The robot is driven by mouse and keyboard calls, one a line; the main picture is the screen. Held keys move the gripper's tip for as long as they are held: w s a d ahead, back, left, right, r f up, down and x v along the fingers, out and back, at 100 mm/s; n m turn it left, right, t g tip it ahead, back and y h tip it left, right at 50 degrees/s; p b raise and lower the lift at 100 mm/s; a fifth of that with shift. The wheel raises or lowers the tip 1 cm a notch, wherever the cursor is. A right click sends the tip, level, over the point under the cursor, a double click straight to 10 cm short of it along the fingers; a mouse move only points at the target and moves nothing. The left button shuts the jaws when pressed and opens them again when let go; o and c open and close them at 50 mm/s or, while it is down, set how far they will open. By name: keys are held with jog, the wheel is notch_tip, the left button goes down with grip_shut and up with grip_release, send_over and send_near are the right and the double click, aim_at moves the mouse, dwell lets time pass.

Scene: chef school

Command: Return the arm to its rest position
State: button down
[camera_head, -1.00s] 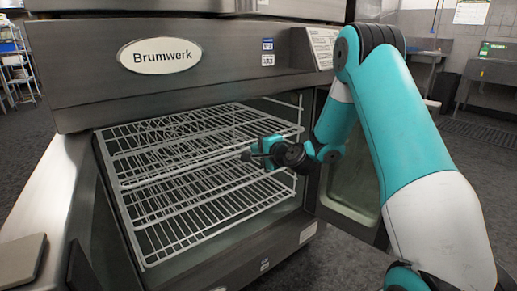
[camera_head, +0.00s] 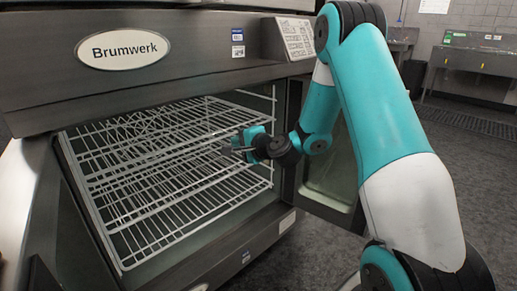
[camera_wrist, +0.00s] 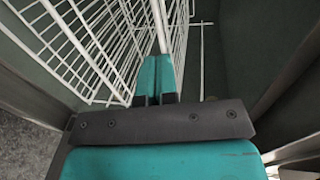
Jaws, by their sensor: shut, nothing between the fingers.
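My gripper (camera_head: 236,148) is shut and empty, at the end of my teal and white arm. In the head view it is in front of the right part of the open Brumwerk cabinet, level with its wire racks (camera_head: 150,219). In the wrist view the fingers of my gripper (camera_wrist: 156,68) lie together and point towards the white wire racks (camera_wrist: 88,40). I cannot tell whether the fingertips are inside the cabinet opening. My arm is bent, with its elbow high at the upper right.
The cabinet door (camera_head: 331,170) stands open to the right, behind my forearm. The cabinet's front panel (camera_head: 190,67) is above the racks. Steel sinks (camera_head: 478,58) stand at the far right. The grey floor (camera_head: 480,180) to the right is clear.

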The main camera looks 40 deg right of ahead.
jog(key=a+b+v, duration=0.1)
jog(key=v, duration=0.7)
jog(key=s+a+r+n+g+y, duration=0.1)
jog(key=s+a+n+g+y, duration=0.3)
jog(key=a+n, duration=0.45)
jog(key=s+a+r+n+g+y, duration=0.25)
jog(key=s+a+n+g, duration=0.2)
jog(key=a, duration=0.75)
jog(key=s+a+r+n+g+h, duration=0.15)
jog(key=s+n+g, duration=0.35)
jog(key=s, duration=0.5)
jog(key=s+a+n+g+h, duration=0.25)
jog(key=s+n, duration=0.35)
jog(key=s, duration=0.3)
notch_tip(320, 180, up, 29)
jog(key=p, duration=3)
jog(key=shift+d, duration=0.2)
